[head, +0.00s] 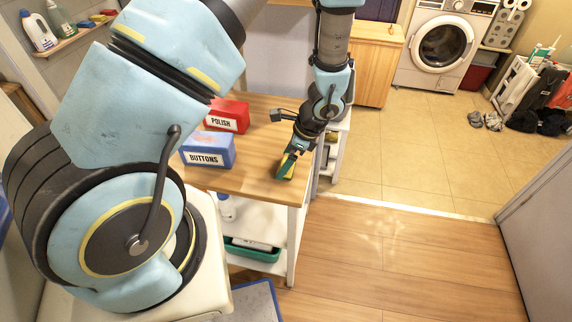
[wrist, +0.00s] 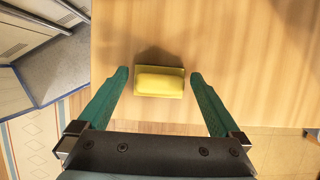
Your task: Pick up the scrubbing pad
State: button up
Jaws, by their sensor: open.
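The scrubbing pad (wrist: 160,82) is a small yellow block on a flat base. In the wrist view it lies on the wooden tabletop near the table's edge. My gripper (wrist: 158,78) is open, with one green finger to the left of the pad and one to its right. There is a gap between each finger and the pad. In the head view my gripper (head: 287,168) points down at the right end of the tabletop, and it largely hides the pad there.
A red box labelled POLISH (head: 228,116) and a blue box labelled BUTTONS (head: 207,150) stand on the wooden table (head: 250,183) left of my gripper. A green tray (head: 252,250) sits on the shelf below. A washing machine (head: 441,45) stands at the back.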

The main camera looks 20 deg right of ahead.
jog(key=shift+c, duration=0.2)
jog(key=c, duration=1.1)
jog(key=shift+r, duration=0.15)
notch_tip(320, 180, up, 10)
jog(key=shift+f+b, duration=0.1)
jog(key=shift+b, duration=0.75)
jog(key=o, duration=0.8)
jog(key=c, duration=0.6)
jog(key=shift+c, duration=0.2)
